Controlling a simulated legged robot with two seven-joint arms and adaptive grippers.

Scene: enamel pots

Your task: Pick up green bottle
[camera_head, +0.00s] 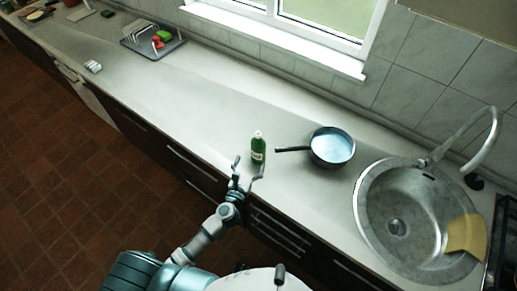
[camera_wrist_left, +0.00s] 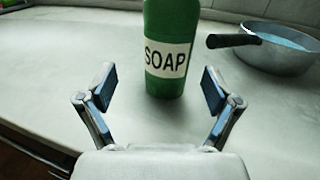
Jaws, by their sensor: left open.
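The green bottle (camera_head: 258,148) stands upright on the countertop near its front edge, with a white cap. In the left wrist view the bottle (camera_wrist_left: 166,30) shows a white label reading "SOAP", and its top is cut off. My left gripper (camera_head: 247,168) is open at the counter's front edge, just short of the bottle. In the left wrist view the spread fingers (camera_wrist_left: 158,88) point at the bottle, with nothing held between them. The bottle is beyond the fingertips. My right gripper is not in view.
A pan (camera_head: 331,147) stands right of the bottle, its handle pointing towards it. A round sink (camera_head: 372,225) with a tap is farther right. A dish rack (camera_head: 152,41) stands at the back left. The counter left of the bottle is clear.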

